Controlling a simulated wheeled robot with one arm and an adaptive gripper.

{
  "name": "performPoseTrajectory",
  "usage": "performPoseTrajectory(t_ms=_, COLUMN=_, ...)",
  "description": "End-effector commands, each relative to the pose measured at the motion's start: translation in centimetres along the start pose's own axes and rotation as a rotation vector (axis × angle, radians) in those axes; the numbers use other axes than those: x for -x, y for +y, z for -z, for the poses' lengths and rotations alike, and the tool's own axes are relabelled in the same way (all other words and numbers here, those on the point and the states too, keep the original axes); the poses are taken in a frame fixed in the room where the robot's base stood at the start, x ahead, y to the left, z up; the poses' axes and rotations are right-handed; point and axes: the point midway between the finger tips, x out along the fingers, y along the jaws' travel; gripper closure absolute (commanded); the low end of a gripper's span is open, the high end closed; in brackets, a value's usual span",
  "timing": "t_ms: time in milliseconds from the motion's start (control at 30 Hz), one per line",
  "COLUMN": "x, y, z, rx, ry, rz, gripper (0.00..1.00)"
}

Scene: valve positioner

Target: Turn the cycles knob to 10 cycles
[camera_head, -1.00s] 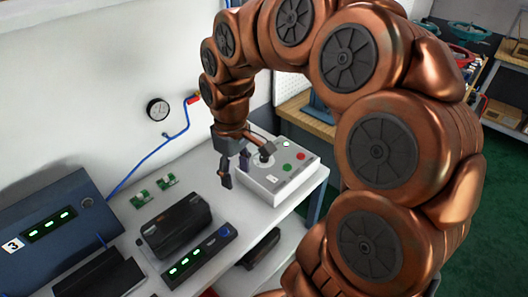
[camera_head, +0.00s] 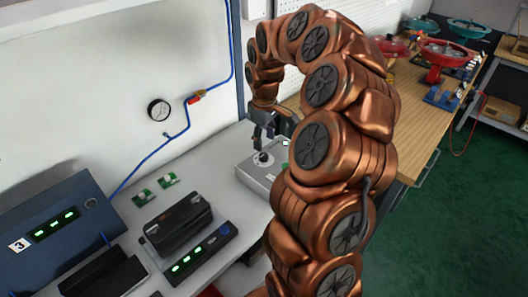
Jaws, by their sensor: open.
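The control box (camera_head: 250,178) is a light grey box on the white bench, partly hidden behind my copper arm. A black knob (camera_head: 262,158) stands on its top face. The knob's markings are too small to read. My gripper (camera_head: 262,138) is dark, open and points down just above and behind the knob. I cannot tell whether a finger touches it. The box's buttons are mostly hidden by my arm; a bit of green and a white one show at its edge.
A black device (camera_head: 178,222) and a panel with green lights (camera_head: 200,250) stand left of the box. A blue cabinet (camera_head: 55,235) is at far left. Small green boards (camera_head: 156,188) lie behind. A gauge (camera_head: 159,110) with blue hose hangs on the wall. A wooden bench (camera_head: 425,95) is at right.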

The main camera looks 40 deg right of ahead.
Motion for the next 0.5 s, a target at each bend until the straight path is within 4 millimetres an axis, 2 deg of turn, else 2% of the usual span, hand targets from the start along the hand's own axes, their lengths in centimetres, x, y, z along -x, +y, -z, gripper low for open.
performPoseTrajectory(t_ms=200, x=-3.2, y=-0.2, z=-0.2, rx=0.001, ry=-0.007, rz=0.006, gripper=0.44)
performPoseTrajectory(t_ms=500, x=-5.8, y=-0.1, z=-0.1, rx=0.001, ry=-0.001, rz=0.002, gripper=0.44)
